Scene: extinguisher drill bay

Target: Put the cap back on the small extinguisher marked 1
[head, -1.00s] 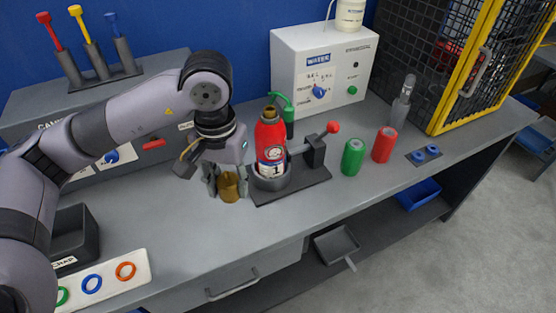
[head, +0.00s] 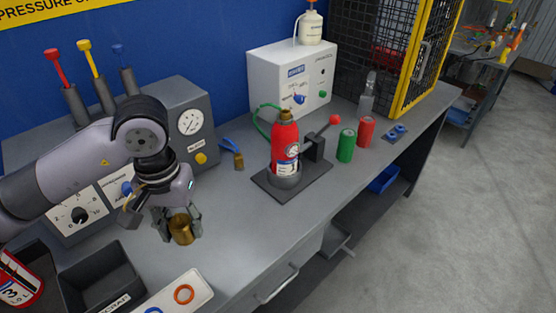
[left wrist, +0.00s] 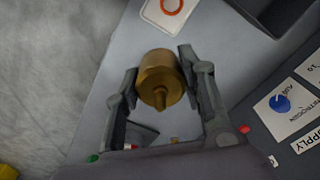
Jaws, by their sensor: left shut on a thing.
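The small red extinguisher (head: 285,143) stands upright in a round clamp holder (head: 285,180) on the bench, its brass neck showing at the top with no cap on it. My left gripper (head: 181,228) is shut on a brass cap (head: 182,230), to the left of the extinguisher and nearer the front, apart from it. In the left wrist view the cap (left wrist: 160,78) sits between the two fingers of my left gripper (left wrist: 160,75), with a narrow stem toward the camera. My right gripper is in neither view.
A scrap bin (head: 68,279), a white ring board (head: 200,284) and an extinguisher marked 3 (head: 20,280) are at the front left. A red-knobbed clamp lever (head: 334,120), a green cylinder (head: 346,146) and a red cylinder (head: 366,132) are right of the extinguisher. Bench between cap and holder is clear.

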